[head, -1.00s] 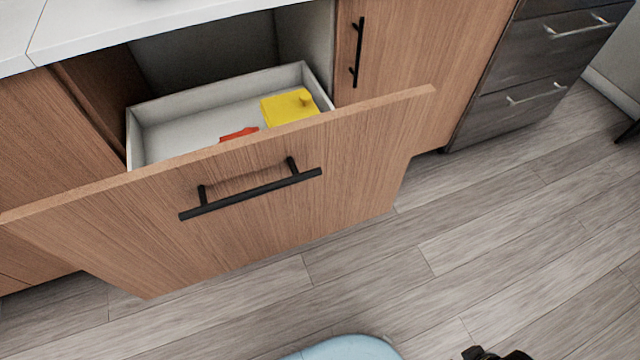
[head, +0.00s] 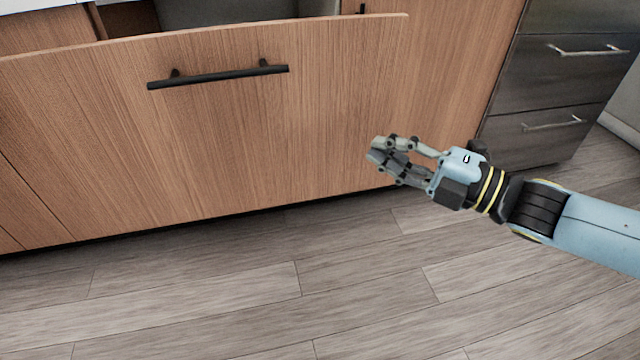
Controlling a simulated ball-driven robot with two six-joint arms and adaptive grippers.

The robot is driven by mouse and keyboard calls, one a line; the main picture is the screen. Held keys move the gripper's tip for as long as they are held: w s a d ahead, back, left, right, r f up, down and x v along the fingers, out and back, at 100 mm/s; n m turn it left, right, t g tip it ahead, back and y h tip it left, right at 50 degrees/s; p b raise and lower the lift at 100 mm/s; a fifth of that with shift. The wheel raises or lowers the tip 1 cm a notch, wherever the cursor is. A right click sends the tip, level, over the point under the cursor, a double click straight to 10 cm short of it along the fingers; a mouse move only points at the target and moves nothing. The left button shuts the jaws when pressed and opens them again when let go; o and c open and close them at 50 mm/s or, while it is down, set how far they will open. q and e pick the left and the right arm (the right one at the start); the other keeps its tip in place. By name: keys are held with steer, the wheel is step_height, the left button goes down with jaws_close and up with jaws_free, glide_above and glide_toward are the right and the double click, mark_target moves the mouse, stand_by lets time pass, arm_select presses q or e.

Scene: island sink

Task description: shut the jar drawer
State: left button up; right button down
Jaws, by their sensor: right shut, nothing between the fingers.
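The jar drawer has a wide wooden front (head: 230,140) with a black bar handle (head: 218,77) near its top. The front stands out from the cabinet, with a dark opening and a grey inner wall (head: 225,10) showing above its top edge. How far out it stands is hard to tell, and the drawer's contents are hidden. My right gripper (head: 378,154) is shut and empty. It appears before the right part of the drawer front, below and right of the handle; I cannot tell if it touches. My left gripper is out of view.
Dark drawers (head: 560,90) with metal handles stand at the right. A wooden cabinet door (head: 455,70) lies between them and the jar drawer. The wood-plank floor (head: 230,290) in front is clear.

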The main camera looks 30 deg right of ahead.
step_height(320, 180, down, 2)
steer(key=b, duration=0.3)
glide_toward(302, 124)
steer(key=a, duration=0.4)
steer(key=w, duration=0.1)
steer(key=w+d, duration=0.1)
steer(key=w+b, duration=0.1)
steer(key=w, duration=0.1)
steer(key=shift+d, duration=0.25)
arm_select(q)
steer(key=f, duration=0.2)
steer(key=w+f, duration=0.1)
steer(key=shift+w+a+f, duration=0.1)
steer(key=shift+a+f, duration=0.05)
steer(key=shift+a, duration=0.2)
arm_select(e)
steer(key=shift+w+d+r, duration=0.1)
steer(key=shift+w+r, duration=0.05)
steer(key=shift+w, duration=0.1)
steer(key=shift+w, duration=0.1)
